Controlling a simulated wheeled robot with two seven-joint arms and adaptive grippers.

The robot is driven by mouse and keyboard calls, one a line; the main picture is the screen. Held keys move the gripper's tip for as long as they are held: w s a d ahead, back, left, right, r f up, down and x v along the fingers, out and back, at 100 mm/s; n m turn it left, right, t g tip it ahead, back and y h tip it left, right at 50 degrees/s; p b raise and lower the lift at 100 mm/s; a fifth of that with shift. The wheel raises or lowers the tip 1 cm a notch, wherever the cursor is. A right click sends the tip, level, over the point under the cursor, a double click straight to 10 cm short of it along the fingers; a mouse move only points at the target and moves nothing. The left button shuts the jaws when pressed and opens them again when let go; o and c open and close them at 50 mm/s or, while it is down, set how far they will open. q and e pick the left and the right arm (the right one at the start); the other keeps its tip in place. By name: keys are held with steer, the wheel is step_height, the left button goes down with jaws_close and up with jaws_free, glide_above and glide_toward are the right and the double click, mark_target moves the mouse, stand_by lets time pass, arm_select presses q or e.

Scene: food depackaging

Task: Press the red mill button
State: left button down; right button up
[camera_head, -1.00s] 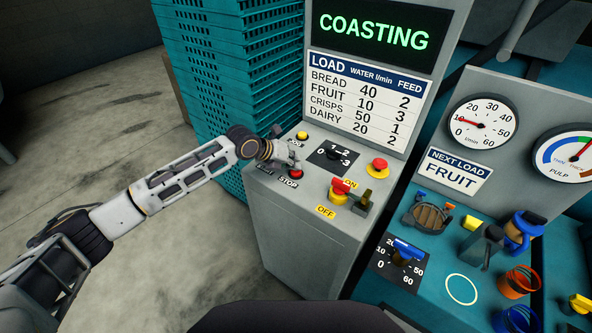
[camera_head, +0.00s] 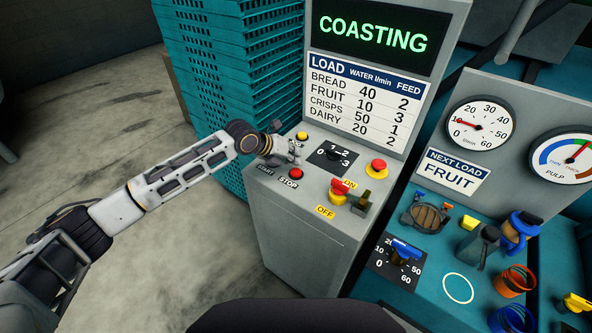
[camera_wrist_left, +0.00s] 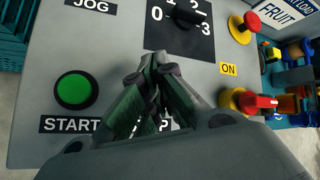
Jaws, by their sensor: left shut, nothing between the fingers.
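The red STOP button (camera_head: 295,174) sits on the sloped top of the grey console (camera_head: 318,180), above its STOP label. My left gripper (camera_head: 294,158) is shut and empty, just behind the button in the head view and seemingly raised off the panel. In the left wrist view the closed fingers (camera_wrist_left: 154,72) cover the red button and most of the STOP label. The green START button (camera_wrist_left: 75,90) shows clear to their left. The display (camera_head: 374,36) reads COASTING. My right gripper is not in view.
A yellow button (camera_head: 302,135), a rotary selector (camera_head: 334,154), a red mushroom button on yellow (camera_head: 377,168) and a red-handled ON/OFF switch (camera_head: 340,189) share the panel. Teal stacked crates (camera_head: 235,85) stand behind left. A teal bench (camera_head: 440,270) with gauges lies right.

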mark_target(294, 169)
arm_select(q)
steer(key=shift+r+p, duration=1.1)
steer(key=shift+r, duration=0.85)
